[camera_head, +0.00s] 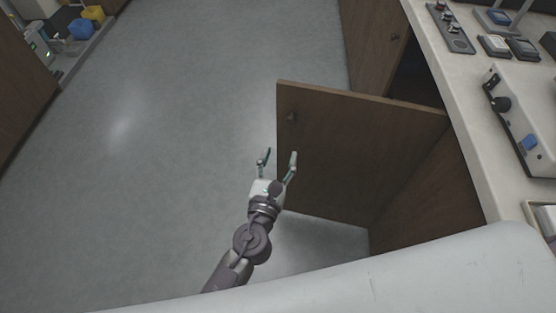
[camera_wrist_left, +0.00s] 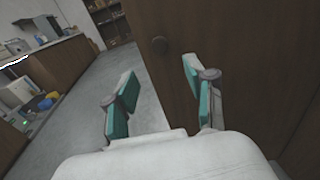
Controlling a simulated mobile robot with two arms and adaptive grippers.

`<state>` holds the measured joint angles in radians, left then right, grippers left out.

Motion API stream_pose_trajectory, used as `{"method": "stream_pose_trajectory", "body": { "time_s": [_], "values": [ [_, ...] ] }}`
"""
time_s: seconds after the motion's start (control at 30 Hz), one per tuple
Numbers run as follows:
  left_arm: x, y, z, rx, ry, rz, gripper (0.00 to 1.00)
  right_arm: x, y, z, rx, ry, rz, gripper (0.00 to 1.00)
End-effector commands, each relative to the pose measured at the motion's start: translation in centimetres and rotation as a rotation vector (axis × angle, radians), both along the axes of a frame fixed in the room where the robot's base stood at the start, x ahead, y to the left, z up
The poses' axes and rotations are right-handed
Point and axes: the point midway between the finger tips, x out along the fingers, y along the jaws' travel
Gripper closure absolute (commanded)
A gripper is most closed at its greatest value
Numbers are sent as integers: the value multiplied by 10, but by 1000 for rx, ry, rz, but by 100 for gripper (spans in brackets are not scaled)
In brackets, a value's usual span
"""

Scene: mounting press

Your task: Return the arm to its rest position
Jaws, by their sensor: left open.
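My left gripper (camera_head: 278,158) is open and empty in the head view, its fingers pointing up the picture. The door (camera_wrist_left: 230,50) fills the right of that view, behind the right finger. I cannot tell whether a finger touches the door. My right gripper is not in view.
The open door juts from a cabinet under a pale counter (camera_head: 455,125) at the right. A white device (camera_head: 525,115) and small boxes stand on that counter. Grey floor (camera_head: 170,150) is clear left of the gripper. Blue (camera_head: 80,29) and yellow (camera_head: 94,14) items lie far left.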

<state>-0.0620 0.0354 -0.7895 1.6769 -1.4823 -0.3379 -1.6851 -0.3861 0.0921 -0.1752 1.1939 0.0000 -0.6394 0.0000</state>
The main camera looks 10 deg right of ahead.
Motion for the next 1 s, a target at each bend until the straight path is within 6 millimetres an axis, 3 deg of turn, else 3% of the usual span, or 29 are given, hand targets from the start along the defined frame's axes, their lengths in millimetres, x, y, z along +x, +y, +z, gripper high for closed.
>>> {"method": "stream_pose_trajectory", "body": {
  "time_s": [0.2,0.73,0.87,1.0],
  "values": [
    [-10,4,1,-1,0,0,45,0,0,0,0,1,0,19],
    [-9,7,-4,-14,18,7,45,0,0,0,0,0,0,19],
    [-4,29,-39,-145,174,70,45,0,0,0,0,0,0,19],
    [-5,81,-117,-468,501,264,45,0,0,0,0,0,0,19]
  ]
}}
